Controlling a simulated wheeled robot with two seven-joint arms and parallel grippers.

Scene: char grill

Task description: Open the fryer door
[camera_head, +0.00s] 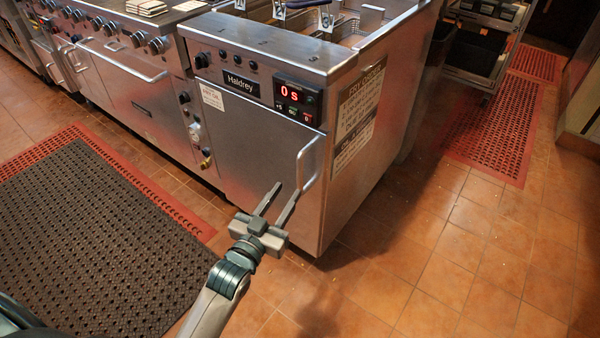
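The fryer (265,70) is a stainless steel cabinet at the top centre, with a red "0 s" display (298,95) on its front panel. Its door (245,150) is shut, with a vertical curved bar handle (309,162) near the door's right edge. My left gripper (279,203) comes in from below in front of the door's lower right part. Its two fingers are apart, with nothing visible between them. The finger on the right appears close to the lower end of the handle; I cannot tell if they touch. My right gripper is not in view.
A range with knobs and an oven door (130,85) stands left of the fryer. A black mat (95,240) with a red border lies on the tiled floor at left. A shelf rack (478,50) stands at the back right. Tiled floor (440,260) at lower right is clear.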

